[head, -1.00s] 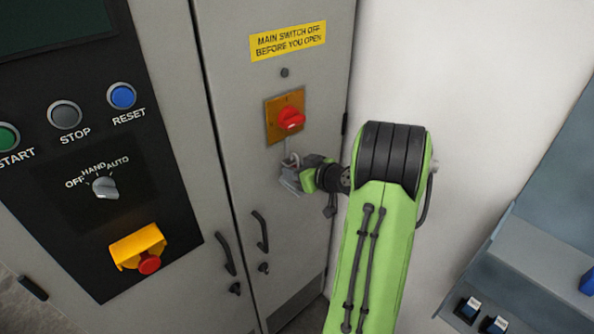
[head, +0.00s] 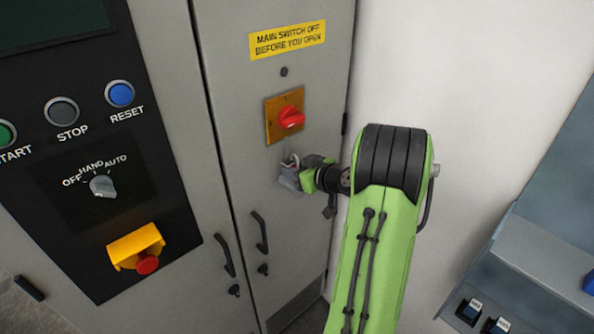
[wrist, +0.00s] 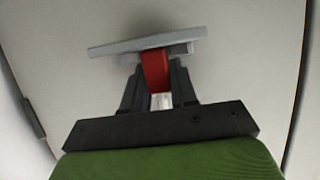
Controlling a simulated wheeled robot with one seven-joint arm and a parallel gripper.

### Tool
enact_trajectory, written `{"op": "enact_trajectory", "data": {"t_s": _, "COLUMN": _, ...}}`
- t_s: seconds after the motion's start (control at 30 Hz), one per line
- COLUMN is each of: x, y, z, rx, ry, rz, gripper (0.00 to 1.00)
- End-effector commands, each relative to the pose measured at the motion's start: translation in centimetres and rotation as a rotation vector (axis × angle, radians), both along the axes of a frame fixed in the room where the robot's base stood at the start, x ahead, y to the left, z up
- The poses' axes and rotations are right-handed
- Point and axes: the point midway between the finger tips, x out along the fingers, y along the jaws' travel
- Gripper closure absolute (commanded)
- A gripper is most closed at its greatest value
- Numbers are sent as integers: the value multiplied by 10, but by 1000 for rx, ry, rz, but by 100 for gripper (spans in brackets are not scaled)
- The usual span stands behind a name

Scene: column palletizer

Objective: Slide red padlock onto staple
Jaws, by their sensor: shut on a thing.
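The red padlock (wrist: 155,70) is between the two dark fingers of my gripper (wrist: 157,88) in the wrist view. My gripper is shut on it. In the head view my gripper (head: 294,178) is at the cabinet door, below the red main switch (head: 291,118) on its orange plate (head: 271,126). A pale shackle-like loop (head: 291,161) stands up there, just under the plate. A grey flat piece (wrist: 120,46) lies across the padlock's far end in the wrist view. The staple cannot be made out clearly, nor whether the shackle touches it.
A yellow warning label (head: 287,39) is above the switch. Door handles (head: 260,232) stick out below my gripper. The control panel with knob (head: 103,186) and red emergency stop (head: 147,263) is at left. A blue-grey console (head: 540,240) is at right.

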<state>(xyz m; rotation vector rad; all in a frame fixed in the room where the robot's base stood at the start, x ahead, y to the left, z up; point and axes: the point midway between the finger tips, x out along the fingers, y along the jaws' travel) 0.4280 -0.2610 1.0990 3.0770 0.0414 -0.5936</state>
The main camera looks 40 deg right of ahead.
Motion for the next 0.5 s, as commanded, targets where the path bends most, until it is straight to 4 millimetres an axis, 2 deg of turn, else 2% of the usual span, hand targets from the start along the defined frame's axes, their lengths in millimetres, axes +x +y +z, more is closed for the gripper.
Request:
{"op": "enact_trajectory", "data": {"t_s": 0.1, "x": 3, "y": 4, "z": 2, "rx": -1, "ry": -7, "rz": 11, "gripper": 100}}
{"op": "enact_trajectory", "data": {"t_s": 0.13, "x": 3, "y": 4, "z": 2, "rx": 0, "ry": -7, "rz": 12, "gripper": 71}}
{"op": "enact_trajectory", "data": {"t_s": 0.3, "x": 3, "y": 5, "z": 1, "rx": 2, "ry": -5, "rz": 13, "gripper": 45}}
{"op": "enact_trajectory", "data": {"t_s": 0.5, "x": 3, "y": 6, "z": 0, "rx": 5, "ry": -2, "rz": 16, "gripper": 43}}
